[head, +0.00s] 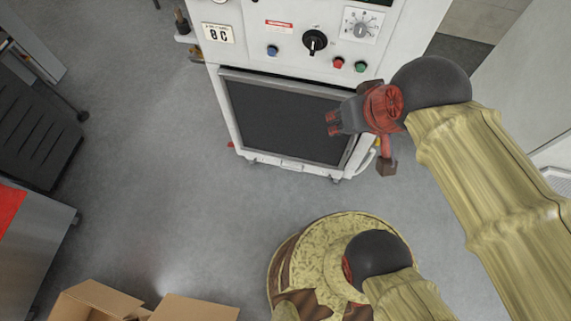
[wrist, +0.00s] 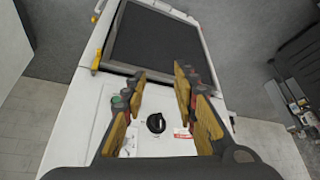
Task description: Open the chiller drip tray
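The white machine (head: 292,52) stands ahead in the head view, with a dark framed front panel (head: 280,117) below its controls. A narrow white ledge with a small handle-like part (head: 292,166) runs along its bottom; I cannot tell if this is the chiller drip tray. My gripper (head: 334,124) is in front of the panel's right side and looks empty. In the wrist view the machine appears upside down, with the dark panel (wrist: 152,42) at the top. There my gripper (wrist: 160,75) has its fingers wide apart, with nothing between them.
A black knob (head: 315,41) and coloured buttons are on the machine's upper front. An open cardboard box (head: 95,300) lies at the bottom left. A metal cabinet (head: 35,245) is at the left. The grey floor (head: 165,165) between them is clear.

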